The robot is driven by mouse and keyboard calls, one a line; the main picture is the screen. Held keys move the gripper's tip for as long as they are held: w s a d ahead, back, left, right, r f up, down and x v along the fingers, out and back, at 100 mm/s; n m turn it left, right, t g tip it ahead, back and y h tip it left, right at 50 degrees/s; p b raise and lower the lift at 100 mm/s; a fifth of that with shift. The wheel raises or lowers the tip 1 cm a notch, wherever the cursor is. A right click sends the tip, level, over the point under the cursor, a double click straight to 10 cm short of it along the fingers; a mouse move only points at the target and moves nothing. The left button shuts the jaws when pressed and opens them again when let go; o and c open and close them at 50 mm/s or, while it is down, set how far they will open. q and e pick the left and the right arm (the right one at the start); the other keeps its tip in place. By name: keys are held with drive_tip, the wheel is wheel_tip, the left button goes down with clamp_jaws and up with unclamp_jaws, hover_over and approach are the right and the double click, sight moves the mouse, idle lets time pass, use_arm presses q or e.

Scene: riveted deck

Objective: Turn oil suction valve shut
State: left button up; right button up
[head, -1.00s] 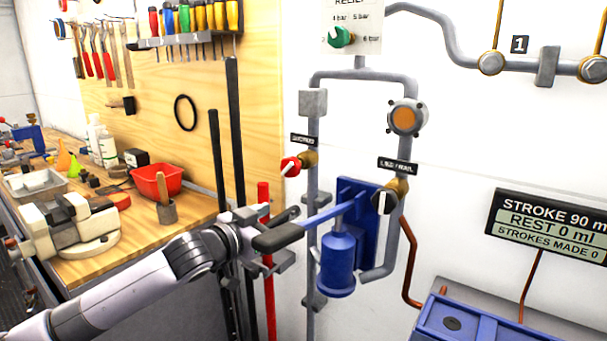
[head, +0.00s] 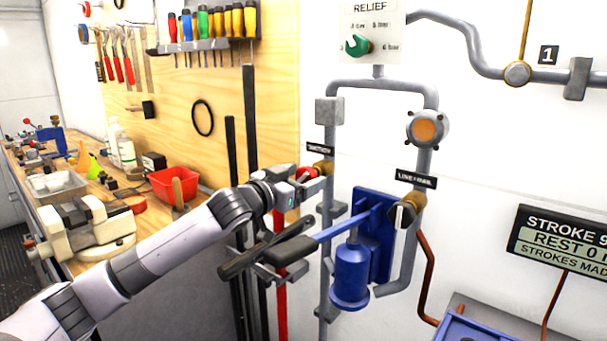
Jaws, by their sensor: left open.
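The suction valve's red knob (head: 306,173) sits on a brass body (head: 324,168) on the left vertical grey pipe, under a black label (head: 320,149). My left gripper (head: 312,180) is open at the knob, with its fingers close around or just in front of it. The gripper partly hides the knob, so I cannot tell its pointer direction or whether the fingers touch it. My right gripper is out of view.
The blue hand pump (head: 350,270) and its black-gripped lever (head: 290,250) are just below my left gripper. The line valve's dark knob (head: 404,214) is to the right. A workbench with a red bin (head: 174,186) stands at left.

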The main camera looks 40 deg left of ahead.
use_arm(q)
drive_tip(key=shift+w, duration=0.4)
drive_tip(key=c, duration=1)
